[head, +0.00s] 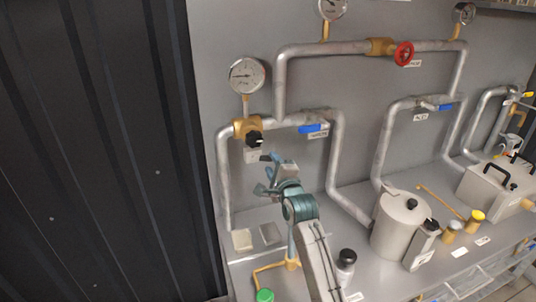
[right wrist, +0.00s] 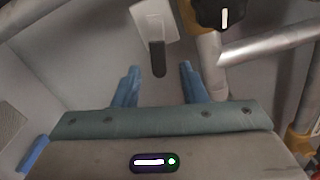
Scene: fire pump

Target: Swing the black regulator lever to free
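A brass regulator (head: 243,127) sits on the upright pipe at the left, under a round gauge. A black knob (head: 254,139) is on its front; in the right wrist view a black knob with a white mark (right wrist: 222,14) shows at the top. Below it is a small white plate (head: 251,157). In the right wrist view a dark lever (right wrist: 158,58) hangs down from the white plate (right wrist: 154,18). My right gripper (head: 262,174) is open just below and right of the plate. Its fingertips (right wrist: 160,74) lie either side of the lever in the picture; contact cannot be seen.
Blue-handled valves (head: 313,129) and a red handwheel (head: 404,54) are on the pipes to the right. A metal pot (head: 401,225), a black-capped bottle (head: 346,260) and a green cap (head: 264,295) stand on the bench. A dark ribbed wall (head: 90,150) fills the left.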

